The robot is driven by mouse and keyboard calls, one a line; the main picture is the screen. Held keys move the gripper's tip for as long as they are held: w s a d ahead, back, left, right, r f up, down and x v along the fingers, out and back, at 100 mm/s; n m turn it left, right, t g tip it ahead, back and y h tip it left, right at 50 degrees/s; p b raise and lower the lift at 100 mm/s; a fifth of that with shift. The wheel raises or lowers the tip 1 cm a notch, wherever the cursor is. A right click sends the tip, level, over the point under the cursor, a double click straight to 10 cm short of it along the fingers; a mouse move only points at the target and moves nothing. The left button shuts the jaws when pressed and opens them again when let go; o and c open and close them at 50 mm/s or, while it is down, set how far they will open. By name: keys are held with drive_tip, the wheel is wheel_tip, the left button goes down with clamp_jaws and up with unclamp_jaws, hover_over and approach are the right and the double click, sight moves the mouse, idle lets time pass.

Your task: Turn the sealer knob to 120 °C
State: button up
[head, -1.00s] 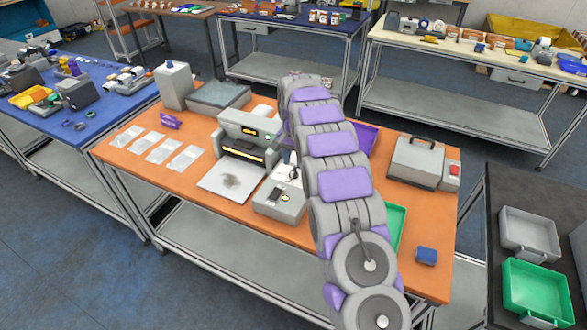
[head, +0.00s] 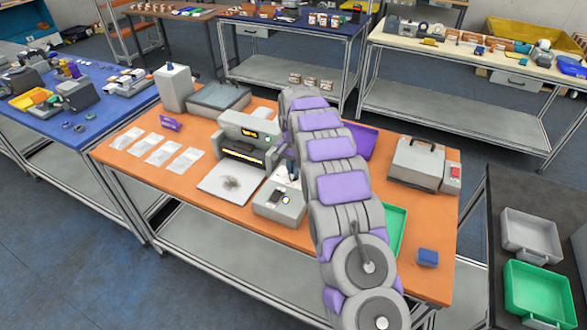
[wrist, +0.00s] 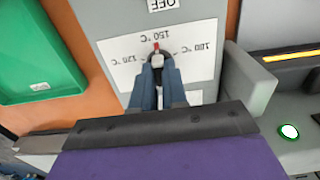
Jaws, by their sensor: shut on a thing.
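My gripper (wrist: 157,78) is shut on the knob, with one finger on each side. The dial labels appear upside down: 120 °C on the left, 150 °C at the top middle, and another on the right. In the head view, the sealer (head: 245,135) stands on the orange table, and my arm hides the knob.
A green tray (wrist: 35,60) lies left of the dial in the wrist view. A grey device with a round lit button (wrist: 289,131) is at the right. In the head view, clear pouches (head: 157,151) and a grey case (head: 417,162) share the orange table (head: 330,238).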

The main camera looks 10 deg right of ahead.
clamp_jaws()
drive_tip(key=n+p, duration=0.2)
drive_tip(key=n, duration=0.1)
drive_tip(key=shift+r, duration=0.2)
drive_tip(key=n+p, duration=0.2)
drive_tip(key=n, duration=0.1)
drive_tip(key=shift+p, duration=0.3)
drive_tip(key=n+p, duration=0.1)
drive_tip(key=n, duration=0.3)
drive_tip(key=shift+p, duration=0.35)
drive_tip(key=shift+w+n+p, duration=0.1)
drive_tip(key=shift+n+p, duration=0.55)
drive_tip(key=shift+n, duration=1.25)
drive_tip(key=o, duration=0.7)
unclamp_jaws()
drive_tip(key=shift+f, duration=0.15)
